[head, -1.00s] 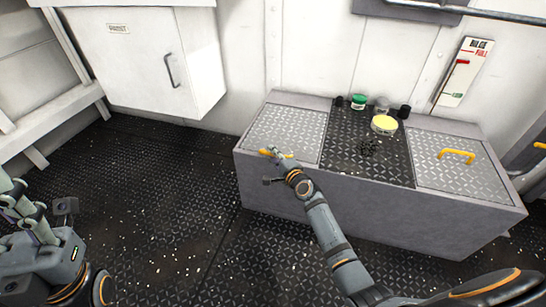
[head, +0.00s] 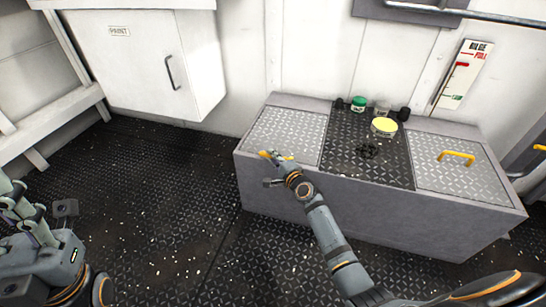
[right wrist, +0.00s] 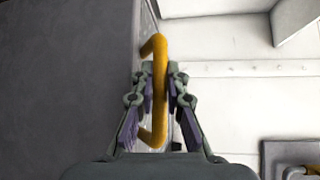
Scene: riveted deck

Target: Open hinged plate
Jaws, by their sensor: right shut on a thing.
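The left hinged plate (head: 290,130) is a bright diamond-tread panel, flat in the top of the long grey bench. Its yellow handle (head: 263,154) is at its front left corner, partly covered by my right gripper (head: 276,158). In the right wrist view the handle (right wrist: 160,75) passes between the fingers of my right gripper (right wrist: 160,92), which is shut on it. A second tread plate (head: 470,180) with a yellow handle (head: 457,156) lies flat at the bench's right end. My left gripper (head: 20,205) hangs at the left edge, away from the bench; its jaw state is unclear.
On the dark middle strip (head: 345,170) stand a green-lidded jar (head: 358,103), a yellow-topped round container (head: 384,125) and small dark items. A white wall cabinet (head: 135,65) is at upper left. The floor left of the bench is clear.

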